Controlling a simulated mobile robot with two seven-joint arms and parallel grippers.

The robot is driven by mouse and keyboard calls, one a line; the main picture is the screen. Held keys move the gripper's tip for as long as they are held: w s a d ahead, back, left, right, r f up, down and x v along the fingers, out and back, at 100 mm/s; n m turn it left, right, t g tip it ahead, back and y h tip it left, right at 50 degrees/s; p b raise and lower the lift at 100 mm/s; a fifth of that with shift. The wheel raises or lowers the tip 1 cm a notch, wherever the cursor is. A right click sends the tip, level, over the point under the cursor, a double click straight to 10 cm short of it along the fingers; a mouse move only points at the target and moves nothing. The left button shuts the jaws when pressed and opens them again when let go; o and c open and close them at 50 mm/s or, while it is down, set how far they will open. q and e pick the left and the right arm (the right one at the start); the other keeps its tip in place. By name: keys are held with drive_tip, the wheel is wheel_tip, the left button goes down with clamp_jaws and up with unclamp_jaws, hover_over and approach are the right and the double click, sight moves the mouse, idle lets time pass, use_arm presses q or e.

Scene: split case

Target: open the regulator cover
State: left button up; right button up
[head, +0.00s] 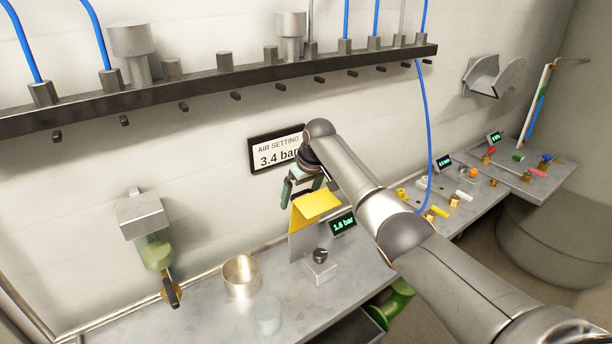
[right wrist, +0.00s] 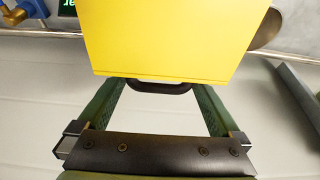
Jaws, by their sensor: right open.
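The yellow regulator cover (head: 315,206) stands beside a small display reading 1.6 bar (head: 343,224), above a black knob (head: 320,256) on a grey block. In the right wrist view the cover (right wrist: 175,40) fills the upper middle, with a dark handle (right wrist: 160,88) at its near edge. My right gripper (head: 306,192) is open at the cover. Its green fingers lie on either side of the handle, apart from it, and their far ends are hidden by the cover. My left gripper is out of view.
A wall sign (head: 277,150) reads air setting 3.4 bar. A brass cup (head: 241,277) and a pale translucent cylinder (head: 268,314) stand on the bench to the left. Small coloured fittings (head: 455,199) and more displays lie to the right. A blue hose (head: 425,130) hangs behind.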

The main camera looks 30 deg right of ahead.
drive_tip(key=v, duration=0.9)
drive_tip(key=shift+r+b, duration=0.1)
drive_tip(key=shift+b, duration=0.2)
drive_tip(key=shift+s, duration=0.15)
